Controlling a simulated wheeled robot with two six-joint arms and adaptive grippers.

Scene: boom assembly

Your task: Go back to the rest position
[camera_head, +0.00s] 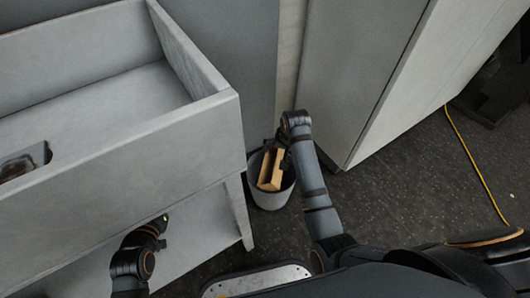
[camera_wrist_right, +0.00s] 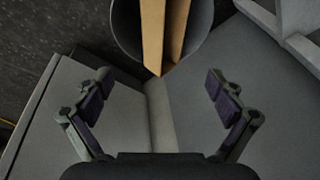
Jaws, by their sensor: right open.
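My right gripper (camera_head: 282,143) is at the grey bin in the head view, above its rim. In the right wrist view the same gripper (camera_wrist_right: 156,90) has its two fingers wide apart with nothing between them. The bin (camera_head: 270,200) stands on the floor and holds light wooden pieces (camera_head: 270,170). The wooden pieces (camera_wrist_right: 163,30) also show in the bin (camera_wrist_right: 203,22) in the wrist view, beyond the fingertips. My left gripper (camera_head: 160,225) is low beside the grey table; its fingers are too small to tell apart.
A grey walled table (camera_head: 180,150) fills the left side. A tall grey cabinet (camera_head: 355,70) stands behind the bin on the right.

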